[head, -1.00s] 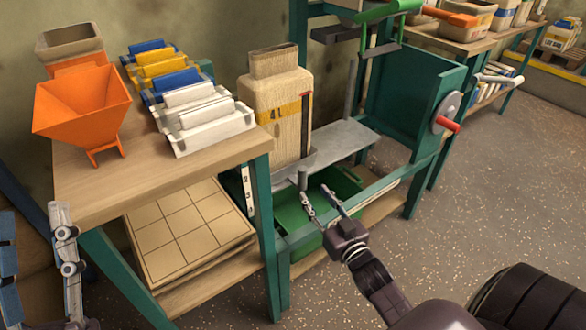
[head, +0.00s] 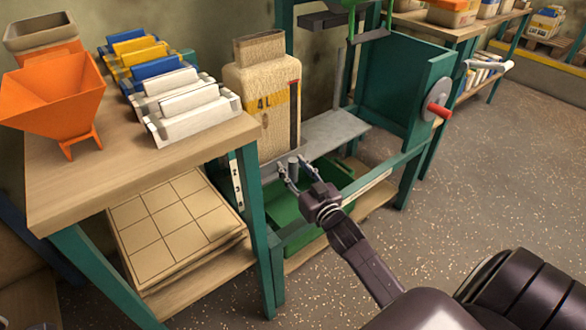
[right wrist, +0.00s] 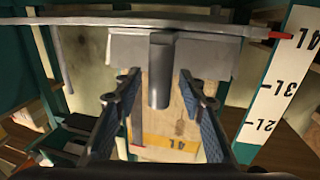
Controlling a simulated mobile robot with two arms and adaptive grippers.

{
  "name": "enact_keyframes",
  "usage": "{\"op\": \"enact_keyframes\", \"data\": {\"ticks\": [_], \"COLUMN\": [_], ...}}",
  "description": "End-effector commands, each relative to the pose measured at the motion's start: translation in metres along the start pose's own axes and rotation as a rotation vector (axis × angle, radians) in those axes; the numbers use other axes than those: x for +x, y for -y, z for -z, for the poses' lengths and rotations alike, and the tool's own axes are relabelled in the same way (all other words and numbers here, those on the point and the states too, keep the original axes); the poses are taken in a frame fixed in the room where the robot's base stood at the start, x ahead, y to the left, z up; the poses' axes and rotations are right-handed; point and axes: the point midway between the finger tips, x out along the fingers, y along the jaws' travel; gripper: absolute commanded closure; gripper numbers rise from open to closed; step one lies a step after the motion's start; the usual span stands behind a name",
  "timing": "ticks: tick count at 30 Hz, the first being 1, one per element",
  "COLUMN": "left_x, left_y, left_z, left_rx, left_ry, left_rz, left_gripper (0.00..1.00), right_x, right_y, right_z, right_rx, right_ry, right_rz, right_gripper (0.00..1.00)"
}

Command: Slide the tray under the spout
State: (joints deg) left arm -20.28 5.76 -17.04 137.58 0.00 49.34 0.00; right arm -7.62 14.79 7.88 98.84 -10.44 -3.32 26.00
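The grey metal tray (head: 335,130) lies across the green frame, with a sack-textured tan container (head: 263,100) at its left end. A short grey upright peg (head: 293,167) stands at the tray's front edge. My right gripper (head: 294,172) is at this peg with its fingers apart. In the right wrist view the peg (right wrist: 160,75) is between the open fingers (right wrist: 160,97), with a gap on each side. The tray's edge (right wrist: 120,20) crosses the top of that view. My left gripper is out of view. I cannot clearly make out the spout.
A green bin (head: 300,215) sits below the tray. A red-handled crank wheel (head: 437,110) is on the frame's right.

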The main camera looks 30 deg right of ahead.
Motion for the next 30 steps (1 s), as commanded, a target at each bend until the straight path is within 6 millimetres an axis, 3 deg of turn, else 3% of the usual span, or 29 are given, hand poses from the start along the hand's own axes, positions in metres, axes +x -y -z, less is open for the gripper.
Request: {"op": "enact_keyframes", "data": {"ticks": [10,21,30], "left_x": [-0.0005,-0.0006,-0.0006], "left_y": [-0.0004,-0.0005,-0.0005], "left_z": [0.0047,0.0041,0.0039], "left_rx": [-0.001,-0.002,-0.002], "left_ry": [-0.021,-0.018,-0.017], "left_rz": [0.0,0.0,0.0], "left_gripper": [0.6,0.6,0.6], "right_x": [0.0027,0.0024,0.0024], "right_y": [-0.0001,-0.0001,-0.0003], "right_z": [0.0005,0.0003,0.0003], "right_rx": [0.0,0.0,0.0], "right_ry": [0.0,0.0,0.0], "right_rz": [0.0,0.0,0.0], "right_gripper": [0.63,1.0,1.0]}}
